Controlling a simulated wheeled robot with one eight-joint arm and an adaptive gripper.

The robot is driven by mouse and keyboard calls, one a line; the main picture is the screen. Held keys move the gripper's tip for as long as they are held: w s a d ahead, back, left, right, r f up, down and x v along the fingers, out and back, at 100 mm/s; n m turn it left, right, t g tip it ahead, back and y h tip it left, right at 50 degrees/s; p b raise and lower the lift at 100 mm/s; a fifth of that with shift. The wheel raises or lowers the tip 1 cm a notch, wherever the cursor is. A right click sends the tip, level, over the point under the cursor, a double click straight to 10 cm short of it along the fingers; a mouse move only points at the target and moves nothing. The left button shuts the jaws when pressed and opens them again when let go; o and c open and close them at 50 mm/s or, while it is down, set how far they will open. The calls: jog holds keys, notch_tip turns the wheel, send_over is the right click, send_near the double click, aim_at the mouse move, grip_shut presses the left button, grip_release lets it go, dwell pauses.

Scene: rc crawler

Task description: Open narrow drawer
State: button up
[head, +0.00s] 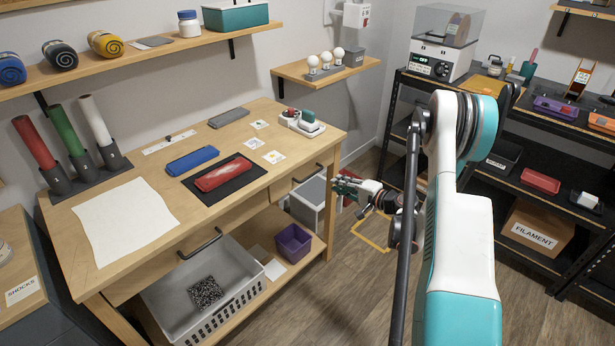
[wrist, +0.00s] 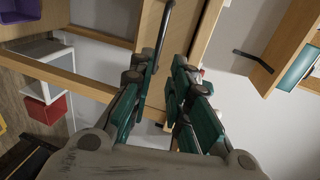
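The workbench (head: 165,255) has two drawers under its top. The narrow drawer (head: 290,185) is at the right end, with a dark bar handle (head: 308,174), and looks shut. My gripper (head: 345,186) is just right of this drawer front in the head view, with its green fingers toward it. In the wrist view my gripper (wrist: 160,72) is open, with nothing visible between the fingers. A dark bar, likely the handle (wrist: 163,36), lies just beyond the fingertips, nearer the left finger; I cannot tell if they touch.
The wider drawer's handle (head: 200,243) is to the left. A grey crate (head: 150,300) and a purple bin (head: 293,243) stand on the lower shelf. A white-grey bin (head: 308,205) is by the bench's right end. A black rack (head: 500,180) stands at right. Floor between is mostly clear.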

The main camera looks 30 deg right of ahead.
aim_at(312, 174)
jog(key=b+x, duration=0.3)
jog(key=x, duration=1)
jog(key=shift+w+f, duration=0.15)
jog(key=shift+w, duration=0.2)
grip_shut()
